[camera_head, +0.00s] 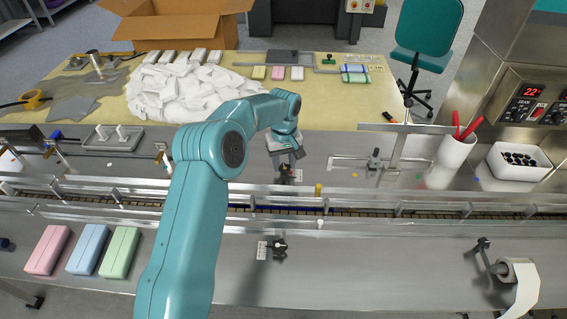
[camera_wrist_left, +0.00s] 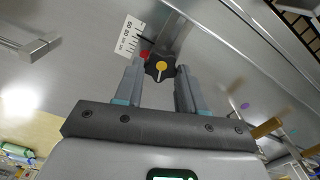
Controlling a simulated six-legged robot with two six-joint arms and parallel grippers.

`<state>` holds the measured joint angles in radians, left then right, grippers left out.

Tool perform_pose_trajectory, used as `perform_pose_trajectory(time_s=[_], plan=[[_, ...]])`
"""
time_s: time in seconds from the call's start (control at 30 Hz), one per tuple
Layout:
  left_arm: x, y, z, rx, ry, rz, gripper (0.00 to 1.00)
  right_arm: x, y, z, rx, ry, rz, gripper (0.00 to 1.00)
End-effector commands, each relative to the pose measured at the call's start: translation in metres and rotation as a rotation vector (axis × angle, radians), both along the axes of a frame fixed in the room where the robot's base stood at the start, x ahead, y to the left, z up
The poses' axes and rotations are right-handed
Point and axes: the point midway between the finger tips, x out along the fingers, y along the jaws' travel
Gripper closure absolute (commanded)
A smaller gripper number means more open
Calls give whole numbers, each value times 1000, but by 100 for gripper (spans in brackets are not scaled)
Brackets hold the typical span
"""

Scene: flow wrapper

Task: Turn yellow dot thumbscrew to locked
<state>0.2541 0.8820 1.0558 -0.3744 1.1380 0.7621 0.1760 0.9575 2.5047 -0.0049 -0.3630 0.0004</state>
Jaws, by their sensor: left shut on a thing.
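The yellow dot thumbscrew (camera_wrist_left: 160,67) is a black lobed knob with a yellow dot on top. It sits beside a small white scale plate (camera_wrist_left: 129,36), with a red mark next to it. My left gripper (camera_wrist_left: 159,80) is shut on the thumbscrew, one finger on each side of it. In the head view my left gripper (camera_head: 287,161) reaches down onto the steel deck behind the conveyor rail, and the thumbscrew (camera_head: 288,176) shows only partly below it. My right gripper is not in view.
A second black knob (camera_head: 279,249) with a scale plate sits on the near side of the conveyor (camera_head: 420,214). Metal guide rails run left and right close to my gripper. Pink, blue and green blocks (camera_head: 84,250) lie at front left. A white cup (camera_head: 448,160) stands right.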

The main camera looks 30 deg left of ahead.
Motion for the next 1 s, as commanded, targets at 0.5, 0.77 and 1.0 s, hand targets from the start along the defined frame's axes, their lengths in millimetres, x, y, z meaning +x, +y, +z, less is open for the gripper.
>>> perform_pose_trajectory(time_s=[0.5,0.77,1.0], plan=[[-1,-4,-3,-5,9,-492,91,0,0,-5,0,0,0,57],[0,-5,-3,-6,9,-739,91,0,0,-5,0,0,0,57],[-1,-6,-3,-7,10,-967,91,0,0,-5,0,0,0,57]])
